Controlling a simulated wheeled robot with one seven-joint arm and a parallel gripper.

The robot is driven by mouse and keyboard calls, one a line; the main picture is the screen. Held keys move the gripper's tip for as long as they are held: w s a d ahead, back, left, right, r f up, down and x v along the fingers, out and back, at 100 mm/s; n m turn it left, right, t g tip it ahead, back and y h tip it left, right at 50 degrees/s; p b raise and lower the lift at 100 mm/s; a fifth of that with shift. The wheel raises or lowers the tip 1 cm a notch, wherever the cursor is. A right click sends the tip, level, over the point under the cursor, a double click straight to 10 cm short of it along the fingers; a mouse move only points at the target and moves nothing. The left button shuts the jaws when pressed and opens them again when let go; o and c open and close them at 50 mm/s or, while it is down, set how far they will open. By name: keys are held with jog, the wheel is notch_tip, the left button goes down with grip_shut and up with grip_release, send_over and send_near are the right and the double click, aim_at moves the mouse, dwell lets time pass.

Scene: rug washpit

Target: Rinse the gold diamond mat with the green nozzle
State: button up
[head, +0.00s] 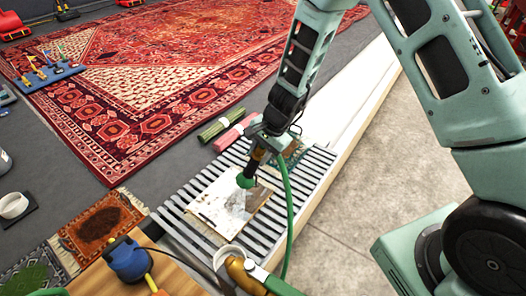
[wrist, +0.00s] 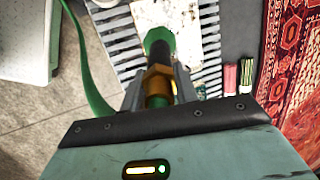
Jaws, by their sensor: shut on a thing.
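My gripper (head: 264,148) is shut on the green nozzle (head: 246,180), with the nozzle pointing down over the slatted grate (head: 180,228). In the wrist view the fingers of my gripper (wrist: 158,92) clasp the brass body of the nozzle, and its green tip (wrist: 160,40) points ahead. A pale mat (head: 212,204) with a brown right edge lies on the grate under the nozzle; it also shows in the wrist view (wrist: 186,18). White covers most of it, so its gold diamond cannot be made out. A whitish spray patch shows below the tip.
A green hose (head: 289,212) trails from the nozzle. A small green-patterned mat (head: 296,154) lies behind on the grate. Rolled green (head: 226,122) and pink (head: 236,132) mats lie beside it. A stained orange mat (head: 103,226) and blue canister (head: 128,262) are at left. A large red rug (head: 170,70) lies beyond.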

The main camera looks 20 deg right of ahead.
jog(key=shift+s+a+b, duration=0.95)
jog(key=shift+s+a, duration=1.25)
jog(key=shift+a, duration=1.1)
jog(key=w+a+p, duration=0.4)
jog(key=w+p, duration=0.2)
jog(key=p, duration=0.3)
jog(key=w+d, duration=0.7)
jog(key=d, duration=0.4)
jog(key=w+d, duration=0.8)
jog(key=d, duration=0.3)
jog(key=shift+w+d, duration=0.1)
dwell(0.3)
